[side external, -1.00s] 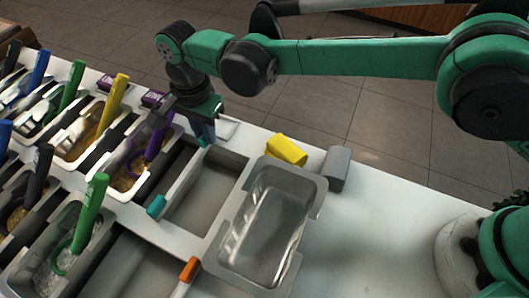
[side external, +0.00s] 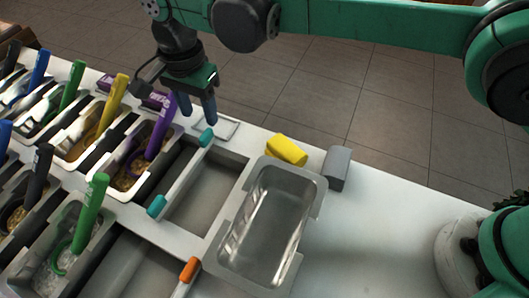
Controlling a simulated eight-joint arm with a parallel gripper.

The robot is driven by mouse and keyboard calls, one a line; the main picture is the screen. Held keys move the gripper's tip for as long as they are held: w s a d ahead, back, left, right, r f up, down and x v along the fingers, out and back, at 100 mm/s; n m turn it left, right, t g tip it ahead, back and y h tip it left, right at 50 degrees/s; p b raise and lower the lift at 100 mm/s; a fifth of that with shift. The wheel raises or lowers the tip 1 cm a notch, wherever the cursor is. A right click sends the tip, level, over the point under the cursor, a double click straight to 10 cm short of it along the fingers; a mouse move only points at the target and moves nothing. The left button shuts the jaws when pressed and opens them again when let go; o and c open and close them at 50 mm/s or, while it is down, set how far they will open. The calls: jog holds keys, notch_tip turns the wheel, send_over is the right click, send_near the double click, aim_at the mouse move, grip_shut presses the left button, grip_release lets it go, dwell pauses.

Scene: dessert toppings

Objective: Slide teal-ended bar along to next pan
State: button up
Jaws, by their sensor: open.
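The teal-ended bar (side external: 180,174) is a thin grey bar with a teal cap at each end. It lies across the left side of an empty well (side external: 208,195) in the white counter, beside the pan with the purple-handled scoop (side external: 160,128). Its near teal cap rests by the well's front left corner, and its far teal cap by the back edge. My gripper (side external: 198,112) is open and empty, pointing down just above and behind the far cap, apart from the bar.
An empty metal pan (side external: 263,225) sits right of the well. A yellow block (side external: 287,150) and a grey block (side external: 337,167) stand behind it. An orange-ended bar (side external: 188,273) lies in front. Several pans with coloured scoops fill the left. The counter's right side (side external: 375,225) is clear.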

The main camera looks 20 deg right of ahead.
aim_at(205, 134)
jog(key=shift+r, duration=0.1)
jog(key=o, duration=0.4)
jog(key=shift+c, duration=0.2)
jog(key=shift+o, duration=0.4)
jog(key=shift+n, duration=0.4)
jog(key=n+t+y, duration=0.1)
jog(key=n, duration=0.3)
jog(key=shift+n, duration=0.3)
jog(key=n, duration=0.2)
jog(key=shift+s+d+f+n+t+y, duration=0.2)
jog(key=shift+n+t+y, duration=0.1)
jog(key=shift+n, duration=0.1)
jog(key=shift+f+n+t+y, duration=0.25)
jog(key=shift+f+n, duration=0.65)
jog(key=shift+n, duration=0.75)
jog(key=shift+f+n+t+y, duration=0.3)
jog(key=shift+f+n, duration=0.55)
jog(key=shift+n, duration=0.75)
jog(key=shift+f+n+t+y, duration=0.25)
jog(key=shift+f+n, duration=0.65)
jog(key=shift+n, duration=0.75)
